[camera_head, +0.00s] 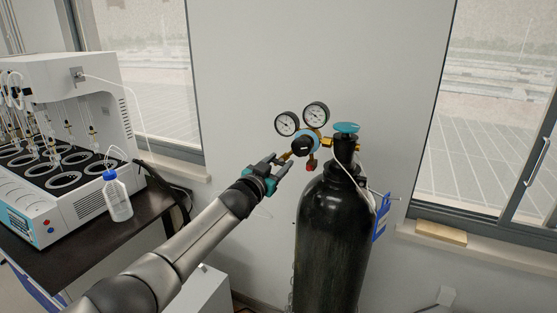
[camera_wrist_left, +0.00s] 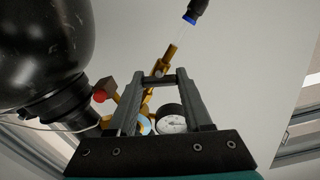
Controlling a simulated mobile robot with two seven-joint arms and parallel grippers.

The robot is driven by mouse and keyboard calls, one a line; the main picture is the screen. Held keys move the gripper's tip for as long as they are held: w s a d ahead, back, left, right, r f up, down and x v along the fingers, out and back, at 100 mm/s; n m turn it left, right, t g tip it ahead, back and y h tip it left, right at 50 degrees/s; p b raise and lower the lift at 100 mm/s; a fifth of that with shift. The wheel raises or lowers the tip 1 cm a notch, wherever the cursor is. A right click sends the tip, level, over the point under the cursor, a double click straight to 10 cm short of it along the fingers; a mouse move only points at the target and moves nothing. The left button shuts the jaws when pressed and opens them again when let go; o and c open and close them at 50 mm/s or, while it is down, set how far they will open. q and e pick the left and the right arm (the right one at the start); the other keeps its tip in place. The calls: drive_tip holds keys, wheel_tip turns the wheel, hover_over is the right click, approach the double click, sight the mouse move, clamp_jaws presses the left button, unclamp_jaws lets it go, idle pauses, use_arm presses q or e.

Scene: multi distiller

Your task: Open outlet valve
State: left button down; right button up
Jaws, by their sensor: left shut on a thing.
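A regulator with two round gauges (camera_head: 301,119) sits on top of a black gas cylinder (camera_head: 331,235). It has a black knob (camera_head: 303,144), a red part (camera_head: 311,166) and a brass outlet valve (camera_head: 286,156) on its left side. My left gripper (camera_head: 281,163) is at this outlet valve, shut on it. In the left wrist view the fingertips (camera_wrist_left: 157,78) close around the brass outlet piece (camera_wrist_left: 165,62), with one gauge (camera_wrist_left: 171,118) seen between the fingers. The exact grip contact is small and partly hidden. My right gripper is out of view.
A teal handwheel (camera_head: 346,128) tops the cylinder. A white tube and a blue holder (camera_head: 381,217) are at its right side. A white distiller (camera_head: 70,140) and a blue-capped bottle (camera_head: 116,197) stand on the dark table at left. A black-and-blue fitting (camera_wrist_left: 194,12) shows beyond the outlet.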

sight(278, 164)
use_arm(q)
drive_tip(key=shift+n, duration=0.3)
drive_tip(key=shift+c, duration=1.6)
unclamp_jaws()
drive_tip(key=shift+s, duration=0.1)
drive_tip(key=shift+p+v, duration=0.55)
drive_tip(key=shift+v, duration=1.05)
drive_tip(key=v, duration=1.2)
